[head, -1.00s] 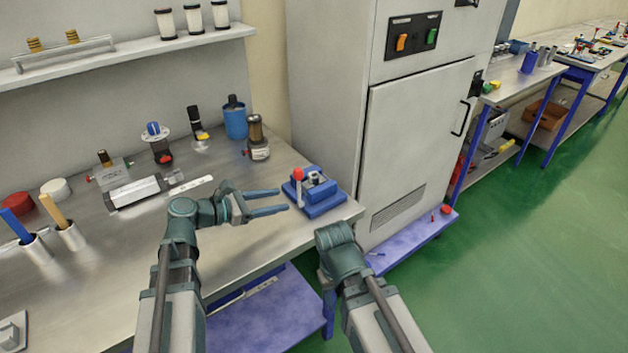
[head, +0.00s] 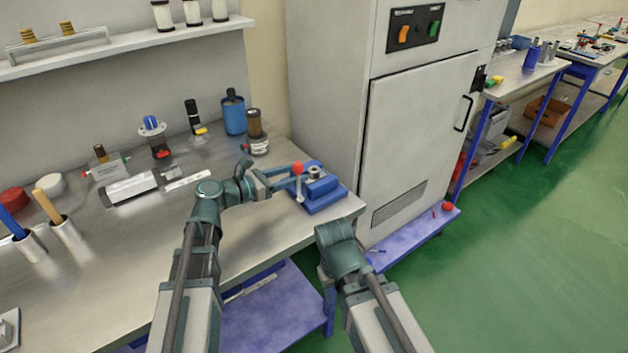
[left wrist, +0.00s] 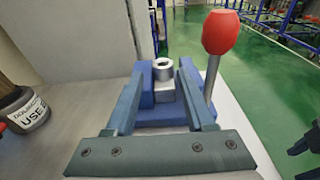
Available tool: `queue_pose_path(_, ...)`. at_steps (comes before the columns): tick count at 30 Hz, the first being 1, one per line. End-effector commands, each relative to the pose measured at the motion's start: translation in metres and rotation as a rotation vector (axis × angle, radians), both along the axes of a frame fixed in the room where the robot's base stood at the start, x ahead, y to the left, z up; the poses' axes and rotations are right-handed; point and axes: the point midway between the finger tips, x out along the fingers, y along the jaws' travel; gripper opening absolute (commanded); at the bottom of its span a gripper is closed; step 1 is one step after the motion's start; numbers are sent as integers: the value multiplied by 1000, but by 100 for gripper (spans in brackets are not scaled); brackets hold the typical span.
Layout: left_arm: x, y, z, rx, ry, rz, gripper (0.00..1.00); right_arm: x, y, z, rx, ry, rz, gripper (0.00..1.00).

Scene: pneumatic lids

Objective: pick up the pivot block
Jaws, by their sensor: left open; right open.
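The pivot block, which I take to be the small grey metal block with a round ring on top (head: 315,172), sits upright on a blue stepped base (head: 325,203) at the bench's right end. In the left wrist view the grey block (left wrist: 164,90) shows between the two fingers of my left gripper (left wrist: 166,68). The fingers are open; I cannot tell whether they touch it. In the head view this gripper (head: 292,178) reaches the base from the left. The end of my right arm shows in front of the bench; its fingers are hidden.
A red-knobbed lever (left wrist: 221,34) stands close beside my left gripper's right finger. A brown-topped jar (head: 257,135) and a blue canister (head: 234,115) stand behind. A grey cabinet (head: 410,140) rises right of the bench. The bench front middle is clear.

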Motion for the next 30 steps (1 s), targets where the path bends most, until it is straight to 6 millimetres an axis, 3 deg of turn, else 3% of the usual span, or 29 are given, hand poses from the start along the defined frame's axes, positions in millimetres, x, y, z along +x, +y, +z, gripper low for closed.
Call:
queue_pose_path(7, 3, -6, -2, 0, -1, -2, 54, 0, 0, -2, 0, 0, 0, 50)
queue_pose_path(17, 26, -42, -10, 1, 0, -3, 54, 0, 0, -10, 0, 0, 0, 50)
queue_pose_path(24, 27, -44, -10, 1, 1, 0, 54, 0, 0, -10, 0, 0, 0, 50)
queue_pose_path(30, 27, -44, -10, 1, 1, 0, 20, 0, 0, -10, 0, 0, 0, 50)
